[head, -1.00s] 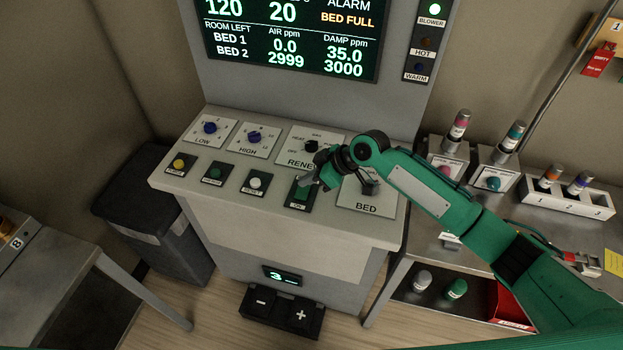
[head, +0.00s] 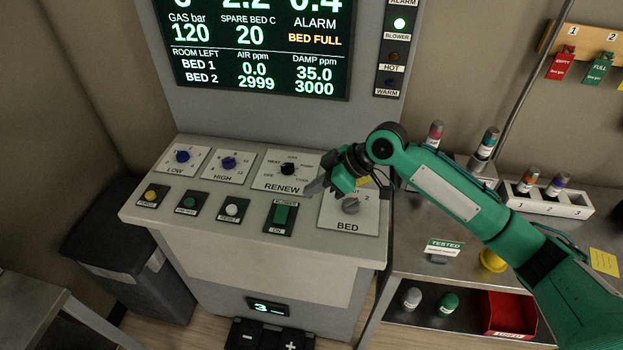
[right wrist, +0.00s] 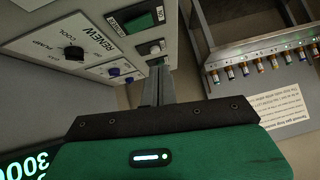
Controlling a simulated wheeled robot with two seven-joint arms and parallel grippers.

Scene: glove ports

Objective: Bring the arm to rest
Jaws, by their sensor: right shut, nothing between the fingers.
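My right arm (head: 450,190), green with black joints, reaches in from the right over the sloping control panel (head: 250,255). My right gripper (head: 314,188) is shut and empty. In the right wrist view the fingers (right wrist: 158,84) lie close together with nothing held, and the panel fills the upper left. My left gripper is not in view.
A steel bench (head: 410,262) on the right carries vials in a white rack (head: 560,208); a red bin (head: 508,312) sits below. A dark bin (head: 125,255) stands at left.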

